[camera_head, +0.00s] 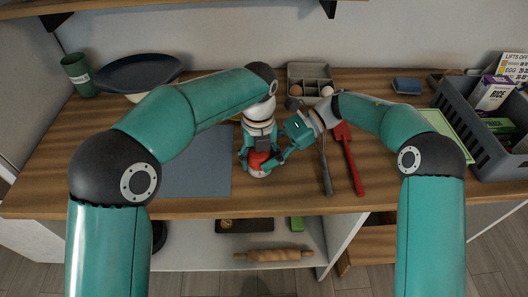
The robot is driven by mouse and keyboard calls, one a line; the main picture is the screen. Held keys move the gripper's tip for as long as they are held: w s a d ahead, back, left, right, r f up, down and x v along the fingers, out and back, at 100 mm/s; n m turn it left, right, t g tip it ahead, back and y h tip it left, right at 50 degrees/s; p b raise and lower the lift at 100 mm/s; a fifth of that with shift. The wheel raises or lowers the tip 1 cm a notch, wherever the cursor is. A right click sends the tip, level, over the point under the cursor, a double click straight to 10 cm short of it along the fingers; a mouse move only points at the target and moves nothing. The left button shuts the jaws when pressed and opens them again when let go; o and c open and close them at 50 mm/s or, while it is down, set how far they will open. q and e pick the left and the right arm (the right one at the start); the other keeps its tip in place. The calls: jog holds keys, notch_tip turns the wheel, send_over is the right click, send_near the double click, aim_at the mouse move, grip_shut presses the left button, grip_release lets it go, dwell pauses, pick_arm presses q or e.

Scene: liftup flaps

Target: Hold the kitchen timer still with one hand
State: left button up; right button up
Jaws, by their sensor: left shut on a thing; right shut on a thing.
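The kitchen timer (259,172) stands near the front edge of the counter, with a white lower part and a red upper part. My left gripper (259,158) comes down from above and is shut on the timer. My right gripper (277,160) reaches in from the right, with its fingers at the timer's red part. It is shut on the timer too. The fingers hide much of the timer, so its dial cannot be seen.
A grey mat (195,165) lies left of the timer. A dark utensil (325,170) and a red spatula (350,160) lie close on the right. An egg box (309,72) stands behind. A grey crate (468,118) with a rice box (493,92) is far right. A rolling pin (273,255) lies on the shelf below.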

jog(key=shift+s+m+t+y, duration=0.1)
jog(key=shift+m+t+y, duration=0.15)
jog(key=shift+m+t, duration=1)
jog(key=shift+s+m+t+y, duration=0.1)
jog(key=shift+m+t+y, duration=0.15)
jog(key=shift+m+t, duration=0.95)
jog(key=o, duration=1.1)
jog(key=shift+o, duration=0.2)
jog(key=shift+d, duration=0.1)
jog(key=v, duration=1.2)
jog(key=shift+s, duration=0.1)
